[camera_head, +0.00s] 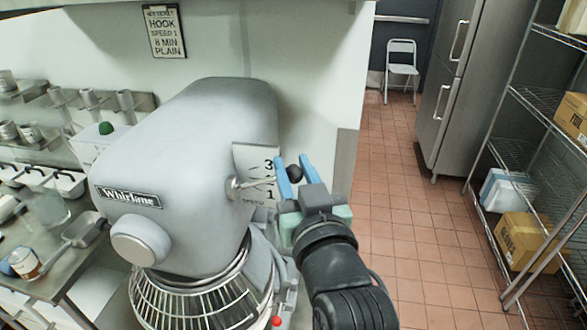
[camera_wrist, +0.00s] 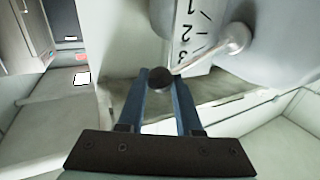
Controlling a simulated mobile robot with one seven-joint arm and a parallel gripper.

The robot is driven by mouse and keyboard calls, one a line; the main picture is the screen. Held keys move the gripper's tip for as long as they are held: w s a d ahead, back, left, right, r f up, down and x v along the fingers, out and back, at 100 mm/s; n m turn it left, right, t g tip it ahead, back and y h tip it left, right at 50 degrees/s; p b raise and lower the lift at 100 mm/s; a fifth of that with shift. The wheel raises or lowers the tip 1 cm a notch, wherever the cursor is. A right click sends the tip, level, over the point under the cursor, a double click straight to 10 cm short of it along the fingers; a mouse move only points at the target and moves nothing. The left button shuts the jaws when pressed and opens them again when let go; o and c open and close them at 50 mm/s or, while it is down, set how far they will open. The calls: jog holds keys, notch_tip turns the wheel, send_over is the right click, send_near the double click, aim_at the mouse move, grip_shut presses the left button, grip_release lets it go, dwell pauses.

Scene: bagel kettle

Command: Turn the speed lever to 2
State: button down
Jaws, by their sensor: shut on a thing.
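The large grey mixer (camera_head: 190,130) carries a white speed plate (camera_head: 242,154) on its side, marked 3 at the top and 1 at the bottom. The speed lever (camera_head: 250,182) runs from its hub across the plate between 3 and 1, covering the 2 in the head view. Its black ball knob (camera_head: 294,173) is between the blue fingers of my gripper (camera_head: 293,170), which is shut on it. In the wrist view, the knob (camera_wrist: 160,79) sits between the fingertips, and the lever (camera_wrist: 210,52) passes beside the 3, with 2 and 1 visible farther up.
A sign (camera_head: 164,31) on the wall reads hook, speed 1, 8 min, plain. A steel counter with jars and pans stands at left. A wire rack (camera_head: 530,100) with boxes and a steel fridge (camera_head: 450,80) stand at right. The tiled floor (camera_head: 400,200) between is clear.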

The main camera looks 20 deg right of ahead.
jog(key=shift+f, duration=0.4)
dwell(0.5)
jog(key=shift+f+b, duration=0.45)
jog(key=shift+b, duration=0.2)
jog(key=f+m+b, duration=0.1)
jog(key=b, duration=0.1)
jog(key=f+m+t+b, duration=0.1)
jog(key=m, duration=0.1)
jog(key=f+m+b, duration=0.1)
jog(key=m+b, duration=0.1)
jog(key=shift+s+d+f+t+h+b, duration=0.25)
jog(key=shift+d+t+h+b, duration=0.05)
jog(key=shift+d+b, duration=0.05)
jog(key=c, duration=0.6)
grip_release()
jog(key=shift+r, duration=0.15)
